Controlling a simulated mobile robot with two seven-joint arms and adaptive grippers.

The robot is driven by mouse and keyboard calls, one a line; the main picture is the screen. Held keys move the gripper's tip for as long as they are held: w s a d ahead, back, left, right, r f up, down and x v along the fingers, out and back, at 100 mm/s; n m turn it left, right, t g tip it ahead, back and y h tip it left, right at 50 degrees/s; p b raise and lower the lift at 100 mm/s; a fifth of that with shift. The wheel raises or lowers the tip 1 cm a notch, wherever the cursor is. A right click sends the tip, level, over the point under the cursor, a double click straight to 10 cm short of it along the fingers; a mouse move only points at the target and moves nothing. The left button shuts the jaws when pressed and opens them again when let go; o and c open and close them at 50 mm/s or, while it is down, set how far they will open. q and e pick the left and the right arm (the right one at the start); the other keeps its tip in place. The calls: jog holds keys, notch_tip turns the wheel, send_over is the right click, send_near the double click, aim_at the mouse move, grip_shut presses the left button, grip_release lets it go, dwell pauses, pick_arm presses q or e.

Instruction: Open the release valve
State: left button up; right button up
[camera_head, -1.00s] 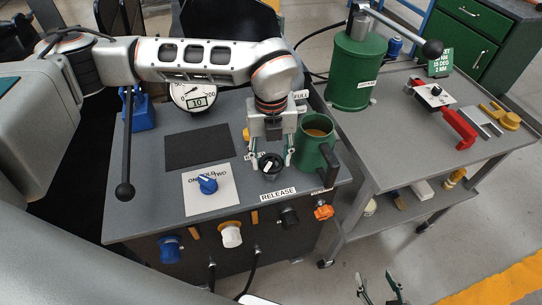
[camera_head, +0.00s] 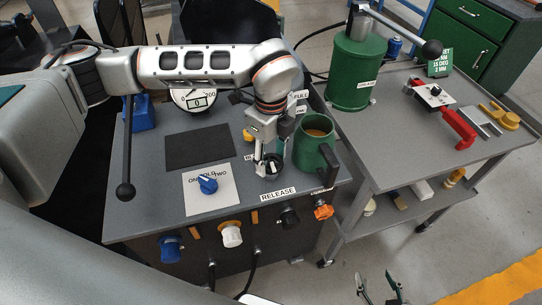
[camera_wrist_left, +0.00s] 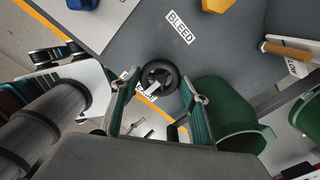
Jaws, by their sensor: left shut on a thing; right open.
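The release valve is a small black round knob with a white bar (camera_head: 272,168), on the grey bench top just behind the RELEASE label (camera_head: 278,195). It also shows in the left wrist view (camera_wrist_left: 160,72). My left gripper (camera_head: 270,163) points down over the knob and is shut on it, with one finger on each side in the wrist view (camera_wrist_left: 161,84). The gripper hides part of the knob in the head view. My right gripper (camera_head: 381,290) is open and empty at the bottom edge, away from the bench.
A green mug-like container (camera_head: 312,150) with a dark handle stands close right of the left gripper. A dial gauge (camera_head: 195,98) reads 0. A blue selector knob (camera_head: 208,184) and a yellow knob (camera_wrist_left: 217,5) by the BLEED label (camera_wrist_left: 181,27) are nearby.

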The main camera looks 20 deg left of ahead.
aim_at(271, 161)
dwell(0.5)
pick_arm(q)
jog(key=o, duration=1.1)
notch_tip(271, 161, up, 12)
jog(key=shift+r, duration=0.1)
